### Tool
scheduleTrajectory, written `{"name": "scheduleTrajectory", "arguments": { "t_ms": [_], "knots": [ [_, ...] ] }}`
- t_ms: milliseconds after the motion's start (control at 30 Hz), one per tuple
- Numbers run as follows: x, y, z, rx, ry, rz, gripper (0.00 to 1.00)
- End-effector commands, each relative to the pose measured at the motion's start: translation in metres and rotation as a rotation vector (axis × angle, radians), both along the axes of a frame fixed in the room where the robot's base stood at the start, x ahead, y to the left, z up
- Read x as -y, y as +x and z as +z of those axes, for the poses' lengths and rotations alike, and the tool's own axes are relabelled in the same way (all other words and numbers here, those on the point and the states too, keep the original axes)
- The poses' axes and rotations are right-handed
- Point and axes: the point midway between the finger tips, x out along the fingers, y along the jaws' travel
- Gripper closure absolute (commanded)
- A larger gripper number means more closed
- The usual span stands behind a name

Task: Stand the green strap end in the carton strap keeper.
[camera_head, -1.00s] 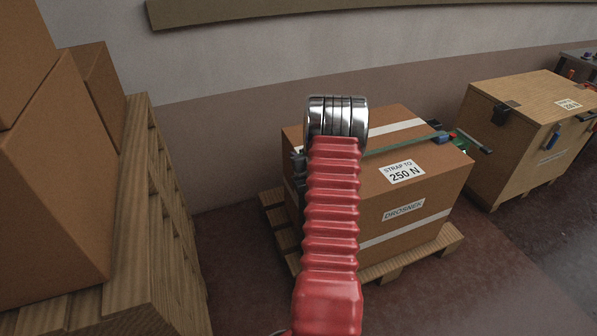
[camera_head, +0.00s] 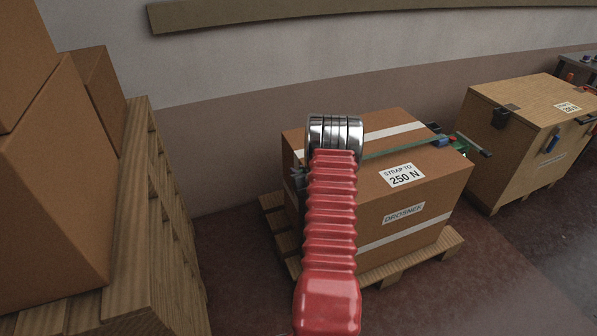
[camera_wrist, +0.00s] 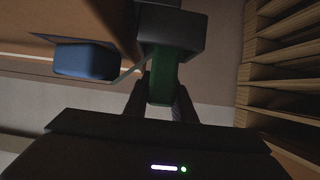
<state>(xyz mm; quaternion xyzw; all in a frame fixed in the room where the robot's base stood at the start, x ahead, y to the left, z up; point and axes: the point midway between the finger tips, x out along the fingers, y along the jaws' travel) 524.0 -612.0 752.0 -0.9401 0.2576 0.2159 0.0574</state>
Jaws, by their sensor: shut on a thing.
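The green strap end (camera_wrist: 162,82) is between the dark fingers of my gripper (camera_wrist: 158,103) in the wrist view. My gripper is shut on it. Its upper part meets a dark grey block (camera_wrist: 185,38), which looks like the strap keeper on the carton's side. I cannot tell how far the strap end is inside it. In the head view the carton (camera_head: 440,190) stands on a pallet, with the green strap (camera_head: 400,146) across its top. My red arm and its metal joint hide the keeper and most of my gripper there.
A blue part (camera_wrist: 85,61) lies beside the grey block in the wrist view. A wooden crate (camera_head: 540,115) stands at the right. Stacked cartons (camera_head: 50,190) on wooden pallets (camera_head: 150,220) fill the left. The floor between is clear.

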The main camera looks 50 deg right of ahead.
Motion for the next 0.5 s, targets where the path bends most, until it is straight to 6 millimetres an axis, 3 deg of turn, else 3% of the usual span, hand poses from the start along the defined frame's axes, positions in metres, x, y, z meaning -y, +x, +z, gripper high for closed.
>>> {"name": "scheduleTrajectory", "arguments": {
  "t_ms": [300, 333, 500],
  "knots": [
    [-0.0001, 0.0007, -0.0009, 0.001, 0.0, 0.001, 1.0],
    [-0.0003, 0.0006, -0.0015, 0.001, 0.0, 0.001, 0.76],
    [-0.0004, 0.0008, -0.0012, 0.001, 0.0, 0.001, 0.64]
  ]
}}
